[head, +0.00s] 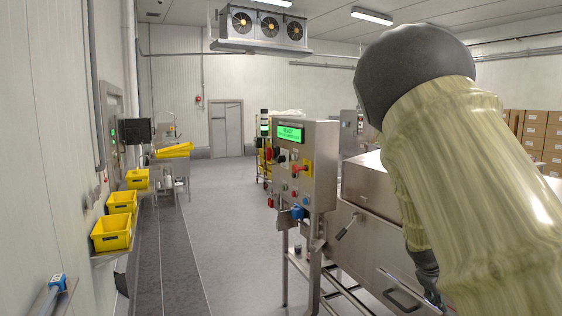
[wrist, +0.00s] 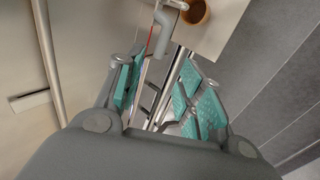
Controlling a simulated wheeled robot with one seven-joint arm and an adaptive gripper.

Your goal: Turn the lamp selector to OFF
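A steel control panel (head: 320,165) with a lit green display (head: 290,134) stands at the middle of the head view.
A steel machine housing (head: 370,240) with handles stands right of the panel. Yellow bins (head: 112,233) line the left wall. The grey floor (head: 225,215) left of the panel is clear. The wrist view shows a round brown-filled opening or cup (wrist: 195,12) beyond the fingers.

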